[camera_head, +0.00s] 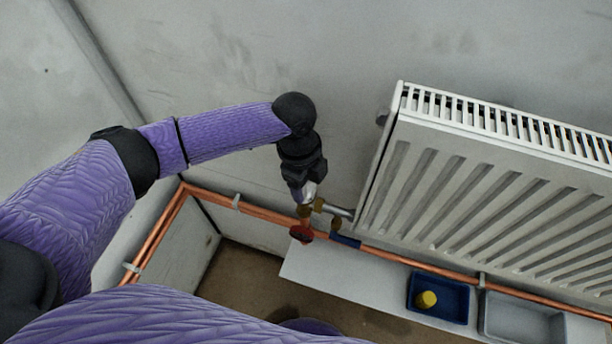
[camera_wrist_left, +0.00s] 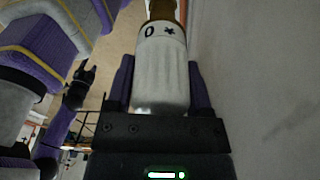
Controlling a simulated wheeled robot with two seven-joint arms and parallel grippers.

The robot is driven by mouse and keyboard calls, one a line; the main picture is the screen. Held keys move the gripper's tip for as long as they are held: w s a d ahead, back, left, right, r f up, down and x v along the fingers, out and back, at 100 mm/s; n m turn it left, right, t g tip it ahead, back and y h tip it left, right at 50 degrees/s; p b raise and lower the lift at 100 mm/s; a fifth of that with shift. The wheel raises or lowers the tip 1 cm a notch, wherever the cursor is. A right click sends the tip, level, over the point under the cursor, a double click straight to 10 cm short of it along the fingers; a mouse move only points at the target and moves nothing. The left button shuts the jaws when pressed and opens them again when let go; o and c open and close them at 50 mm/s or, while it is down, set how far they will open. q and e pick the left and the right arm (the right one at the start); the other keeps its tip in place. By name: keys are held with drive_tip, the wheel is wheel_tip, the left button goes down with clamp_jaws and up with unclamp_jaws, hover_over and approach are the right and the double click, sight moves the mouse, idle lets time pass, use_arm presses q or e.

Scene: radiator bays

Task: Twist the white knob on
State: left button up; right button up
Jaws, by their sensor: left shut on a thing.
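The white knob (camera_wrist_left: 160,72), with a 0 and a star mark on its collar, sits between the purple fingers of my left gripper (camera_wrist_left: 160,88), which is shut on it. In the head view, the left gripper (camera_head: 304,186) points down at the valve beside the radiator, and only a pale bit of the knob (camera_head: 309,191) shows. The brass valve (camera_head: 319,205) is right below the knob. In the wrist view, brass lines up with the knob's far end; whether they are fully seated I cannot tell. A small dark gripper (camera_wrist_left: 79,84), seemingly my right, shows far off; its jaws are unclear.
The white radiator (camera_head: 490,190) stands close to the right of the valve. Copper pipes (camera_head: 265,214) run along the wall, with a red handle (camera_head: 301,233) and a blue handle (camera_head: 346,241) below. A blue tray (camera_head: 440,313) holds a yellow piece (camera_head: 427,299); a grey tray (camera_head: 522,320) is beside it.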

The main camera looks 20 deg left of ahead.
use_arm(q)
drive_tip(key=m, duration=0.2)
drive_tip(key=shift+a+m, duration=0.1)
drive_tip(key=shift+m, duration=0.2)
drive_tip(key=o, duration=1.3)
drive_tip(key=shift+a, duration=0.1)
drive_tip(key=shift+o, duration=0.2)
drive_tip(key=shift+r, duration=0.15)
drive_tip(key=shift+r+p, duration=0.7)
drive_tip(key=shift+p, duration=0.05)
drive_tip(key=shift+r+p, duration=3.25)
drive_tip(key=shift+p, duration=0.05)
drive_tip(key=shift+f, duration=0.1)
